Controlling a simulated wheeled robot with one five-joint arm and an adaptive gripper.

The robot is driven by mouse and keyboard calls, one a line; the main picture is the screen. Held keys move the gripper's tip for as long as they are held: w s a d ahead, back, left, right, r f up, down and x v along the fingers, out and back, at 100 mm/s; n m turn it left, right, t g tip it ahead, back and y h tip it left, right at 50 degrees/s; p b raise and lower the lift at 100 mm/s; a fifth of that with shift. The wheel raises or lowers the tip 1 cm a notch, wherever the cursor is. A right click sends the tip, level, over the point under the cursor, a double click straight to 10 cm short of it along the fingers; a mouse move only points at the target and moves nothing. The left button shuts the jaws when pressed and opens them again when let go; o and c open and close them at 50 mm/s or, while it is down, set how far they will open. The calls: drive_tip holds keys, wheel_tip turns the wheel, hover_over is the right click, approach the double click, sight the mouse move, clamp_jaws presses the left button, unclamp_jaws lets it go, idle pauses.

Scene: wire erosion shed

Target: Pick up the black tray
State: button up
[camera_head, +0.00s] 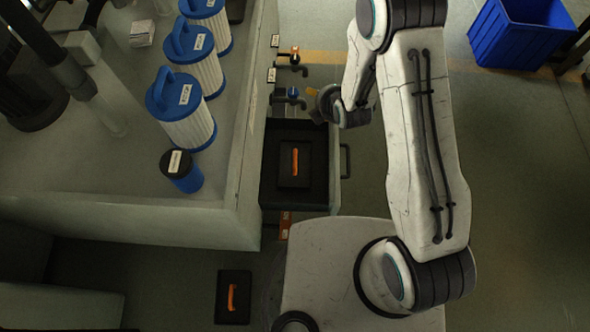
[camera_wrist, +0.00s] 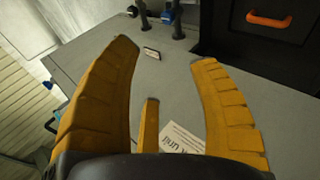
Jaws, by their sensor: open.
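In the wrist view a black panel (camera_wrist: 230,45) with an orange handle (camera_wrist: 269,19) shows at the upper right; I cannot tell how much of the tray this is. My gripper (camera_wrist: 165,52) has its orange fingers spread with nothing between them. In the head view my gripper (camera_head: 318,98) is small and partly hidden near the tray's far edge.
Several blue-capped filter cartridges (camera_head: 186,110) and a dark blue canister (camera_head: 181,171) stand on the grey cabinet (camera_head: 130,215). Another black piece with an orange handle (camera_head: 233,298) lies at the lower left. A blue bin (camera_head: 520,35) stands at upper right. Floor on the right is clear.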

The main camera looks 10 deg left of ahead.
drive_tip(key=s+a+f+n+t+y+b, duration=0.1)
drive_tip(key=a+f+n+b, duration=0.15)
drive_tip(key=f, duration=0.55)
drive_tip(key=s+a+f+n+b, duration=0.1)
drive_tip(key=s+f+n+b, duration=0.15)
drive_tip(key=f, duration=0.55)
drive_tip(key=n+t+y+b, duration=0.1)
drive_tip(key=n+y+b, duration=0.1)
drive_tip(key=n+b, duration=0.4)
approach(294, 159)
drive_tip(key=shift+r+x, duration=0.25)
drive_tip(key=shift+x, duration=1)
drive_tip(key=shift+b+x, duration=1.15)
drive_tip(key=shift+b, duration=0.25)
drive_tip(key=f+b, duration=0.1)
drive_tip(key=b, duration=0.1)
drive_tip(key=w+b, duration=0.1)
drive_tip(key=b, duration=0.1)
drive_tip(key=shift+w+a+f, duration=0.2)
drive_tip(key=shift+a+f, duration=0.15)
drive_tip(key=shift+b+x, duration=0.65)
drive_tip(key=shift+x, duration=0.8)
drive_tip(key=shift+o, duration=0.2)
clamp_jaws()
drive_tip(key=shift+r, duration=0.1)
